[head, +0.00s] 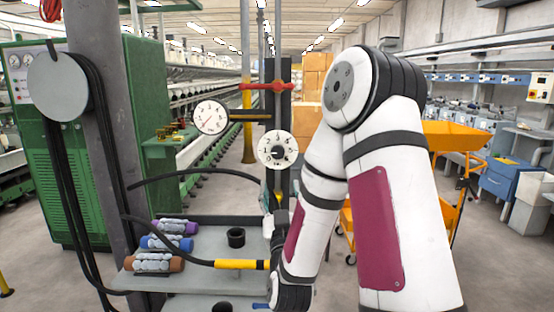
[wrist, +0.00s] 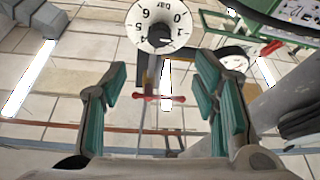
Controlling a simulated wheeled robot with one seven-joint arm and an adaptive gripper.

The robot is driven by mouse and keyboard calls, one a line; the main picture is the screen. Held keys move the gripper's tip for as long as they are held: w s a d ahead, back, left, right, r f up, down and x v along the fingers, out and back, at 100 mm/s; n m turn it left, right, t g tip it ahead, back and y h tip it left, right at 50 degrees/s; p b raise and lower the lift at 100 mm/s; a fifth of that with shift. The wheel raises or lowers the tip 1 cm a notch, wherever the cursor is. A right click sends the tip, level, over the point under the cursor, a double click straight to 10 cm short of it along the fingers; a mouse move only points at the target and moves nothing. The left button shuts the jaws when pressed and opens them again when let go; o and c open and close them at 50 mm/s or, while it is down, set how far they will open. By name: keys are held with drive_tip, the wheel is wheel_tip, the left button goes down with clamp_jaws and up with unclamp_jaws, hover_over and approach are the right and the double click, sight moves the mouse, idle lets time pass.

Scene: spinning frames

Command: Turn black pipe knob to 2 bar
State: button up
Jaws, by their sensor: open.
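The black pipe knob (head: 278,151) sits at the centre of a round white numbered dial (head: 265,143) on a dark upright post. In the wrist view the knob (wrist: 158,38) and the dial (wrist: 142,17) show upside down near the top edge, beyond my fingertips. Digits and the word bar are readable there; the exact setting is too small to tell. My gripper (wrist: 160,85) is open, its two teal-padded fingers apart with nothing between them. In the head view my arm hides most of it, below the dial.
A white pressure gauge (head: 210,117) is left of the dial, with a red valve handle (head: 266,86) above. A grey bench (head: 205,277) below holds spools (head: 155,263) and a black cup (head: 236,238). A green cabinet (head: 148,100) stands left, an orange cart (head: 455,135) right.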

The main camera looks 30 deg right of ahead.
sight(278, 153)
drive_tip(key=x, duration=1.3)
drive_tip(key=shift+w+d+r, duration=0.2)
drive_tip(key=shift+w+d, duration=0.05)
drive_tip(key=shift+c, duration=0.6)
drive_tip(key=c, duration=1.1)
